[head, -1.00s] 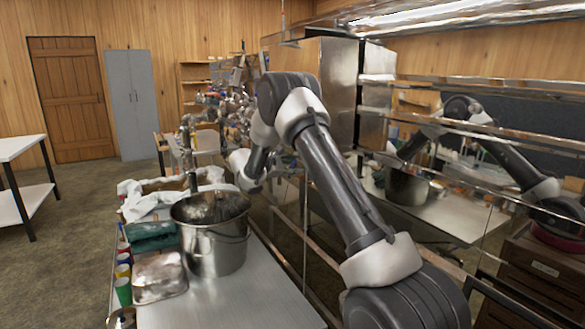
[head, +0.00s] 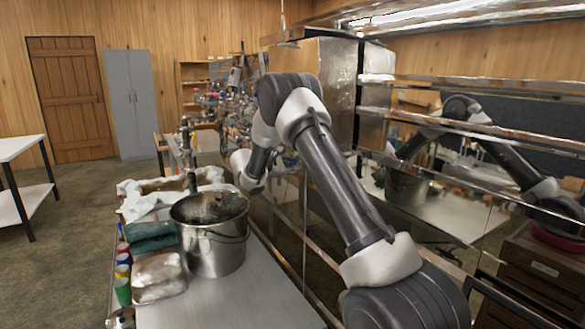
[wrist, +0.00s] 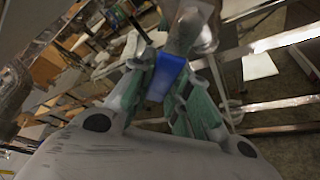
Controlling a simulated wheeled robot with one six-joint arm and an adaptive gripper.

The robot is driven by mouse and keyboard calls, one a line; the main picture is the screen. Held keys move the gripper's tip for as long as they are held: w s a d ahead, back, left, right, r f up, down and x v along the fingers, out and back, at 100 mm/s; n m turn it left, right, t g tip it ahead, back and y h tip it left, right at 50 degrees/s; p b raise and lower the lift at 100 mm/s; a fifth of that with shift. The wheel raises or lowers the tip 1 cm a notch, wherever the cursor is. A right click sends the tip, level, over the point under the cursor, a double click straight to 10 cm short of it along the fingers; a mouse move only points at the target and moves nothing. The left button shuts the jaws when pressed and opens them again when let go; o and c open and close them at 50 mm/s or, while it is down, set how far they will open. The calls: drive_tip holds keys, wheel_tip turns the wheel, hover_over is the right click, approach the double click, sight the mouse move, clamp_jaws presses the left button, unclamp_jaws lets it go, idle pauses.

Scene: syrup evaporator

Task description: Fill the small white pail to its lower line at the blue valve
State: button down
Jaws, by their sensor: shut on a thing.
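In the wrist view my gripper (wrist: 164,82) has its green-padded fingers closed on a blue handle (wrist: 168,72), which appears to be the handle of the blue valve. Grey metal fittings (wrist: 185,32) lie just beyond it. In the head view the arm reaches away along the glass-fronted side, and the fingers and the blue handle are hidden or too small to make out. I cannot make out the small white pail, its lower line or any flow in either view.
A large steel pot (head: 215,252) stands on the metal-topped table (head: 245,300), beside folded green cloths (head: 152,238) and several coloured cups (head: 123,280). Glass panels and metal rails (head: 465,135) run close along the right. Open floor (head: 60,240) lies left.

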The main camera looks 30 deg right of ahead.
drive_tip(key=r+m, duration=0.1)
drive_tip(key=w+r+m+t, duration=0.1)
drive_tip(key=m, duration=0.1)
drive_tip(key=shift+w+r+m+t+h, duration=0.1)
drive_tip(key=shift+w+m+t+h, duration=0.1)
drive_tip(key=shift+m+t+h, duration=0.15)
drive_tip(key=shift+w+r+m+t+h, duration=0.1)
drive_tip(key=shift+r+m+t+h, duration=0.15)
drive_tip(key=shift+r+m+h, duration=0.45)
drive_tip(key=shift+w+r+m+t+h, duration=0.15)
drive_tip(key=shift+r+m, duration=0.25)
drive_tip(key=shift+m, duration=0.55)
drive_tip(key=c, duration=1.3)
unclamp_jaws()
drive_tip(key=shift+r, duration=0.1)
drive_tip(key=v, duration=1.2)
drive_tip(key=shift+s, duration=0.15)
